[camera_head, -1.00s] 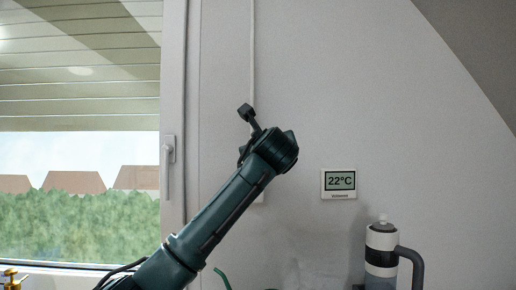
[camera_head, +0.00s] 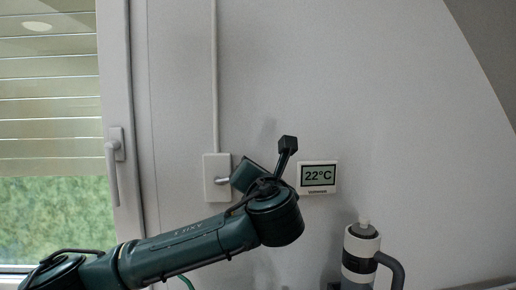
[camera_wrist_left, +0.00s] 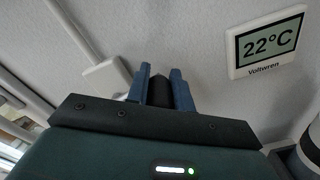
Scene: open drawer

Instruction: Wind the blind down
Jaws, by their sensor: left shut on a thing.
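The slatted blind (camera_head: 48,110) hangs in the window at left, its lower edge a little below the window handle's middle. A white winder box (camera_head: 212,190) is on the wall, with a short silver shaft (camera_head: 223,182) sticking out of it. My left gripper (camera_wrist_left: 160,78) is at the wall just right of this box. In the left wrist view its two blue fingers are shut on a dark round crank grip (camera_wrist_left: 160,93). The white box (camera_wrist_left: 106,78) shows left of the fingers there. In the head view the fingertips are hidden by my wrist. My right gripper is not in view.
A thermostat (camera_head: 318,177) reading 22°C is on the wall just right of my left wrist. A black and white bottle (camera_head: 361,245) with a grey handle stands at lower right. The white window handle (camera_head: 113,165) is at left.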

